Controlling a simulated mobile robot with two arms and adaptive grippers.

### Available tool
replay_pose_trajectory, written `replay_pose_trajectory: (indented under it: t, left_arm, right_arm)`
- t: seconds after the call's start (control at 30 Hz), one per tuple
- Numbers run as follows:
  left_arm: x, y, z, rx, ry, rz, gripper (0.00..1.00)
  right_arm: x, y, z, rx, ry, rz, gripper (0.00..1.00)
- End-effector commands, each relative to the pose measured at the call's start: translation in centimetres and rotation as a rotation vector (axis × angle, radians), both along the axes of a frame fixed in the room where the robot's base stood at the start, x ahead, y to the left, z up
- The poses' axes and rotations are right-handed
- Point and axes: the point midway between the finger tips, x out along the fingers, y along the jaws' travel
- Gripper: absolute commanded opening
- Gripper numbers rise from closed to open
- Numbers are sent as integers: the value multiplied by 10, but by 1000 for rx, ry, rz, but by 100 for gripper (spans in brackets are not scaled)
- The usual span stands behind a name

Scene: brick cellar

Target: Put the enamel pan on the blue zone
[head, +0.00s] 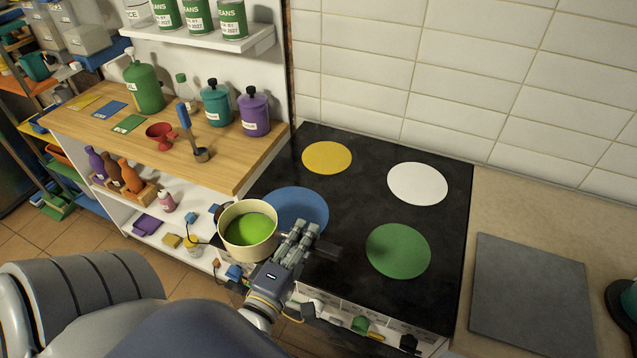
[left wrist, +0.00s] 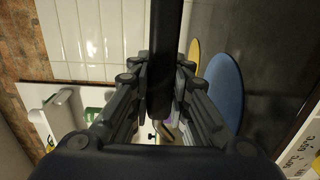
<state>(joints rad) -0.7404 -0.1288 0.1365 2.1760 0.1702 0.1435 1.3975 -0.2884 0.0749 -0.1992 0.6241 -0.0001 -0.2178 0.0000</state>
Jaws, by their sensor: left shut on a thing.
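The enamel pan (head: 233,249) is cream-coloured with bright green contents. My left gripper (head: 299,238) is shut on its dark handle, whose end (head: 328,248) sticks out to the right. The dark handle (left wrist: 165,55) also runs between the fingers of my left gripper (left wrist: 163,110) in the left wrist view. The pan looks level, at the stove's left edge; its height cannot be told. The blue zone (head: 300,206) is a round disc on the black stove top, partly hidden by the pan and gripper. It also shows in the left wrist view (left wrist: 226,90). My right gripper is out of view.
The stove (head: 350,222) also bears yellow (head: 327,157), white (head: 417,183) and green (head: 398,250) discs. A wooden shelf unit (head: 85,118) with bottles and a red funnel (head: 160,133) stands left. A grey board (head: 530,295) lies on the right counter.

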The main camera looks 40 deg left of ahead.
Motion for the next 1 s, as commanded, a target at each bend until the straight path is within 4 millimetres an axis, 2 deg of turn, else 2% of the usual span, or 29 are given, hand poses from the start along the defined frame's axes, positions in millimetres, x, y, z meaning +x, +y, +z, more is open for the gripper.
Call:
replay_pose_trajectory:
  t: [0.1, 0.27, 0.37, 0.6, 0.8, 1.0]
  left_arm:
    - [24, 2, 0, 5, -14, 2, 0]
    - [55, 4, -3, 5, -13, 2, 0]
    - [74, 5, -5, 5, -14, 2, 0]
    - [120, 7, -9, 5, -13, 1, 0]
    - [144, 8, -11, 6, -11, 1, 0]
    - [148, 9, -14, 6, -8, 1, 0]
  right_arm:
    - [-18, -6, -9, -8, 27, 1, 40]
    - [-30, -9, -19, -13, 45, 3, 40]
    - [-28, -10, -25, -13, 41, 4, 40]
    - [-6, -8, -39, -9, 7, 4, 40]
    - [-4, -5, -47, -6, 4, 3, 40]
    - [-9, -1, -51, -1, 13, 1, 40]
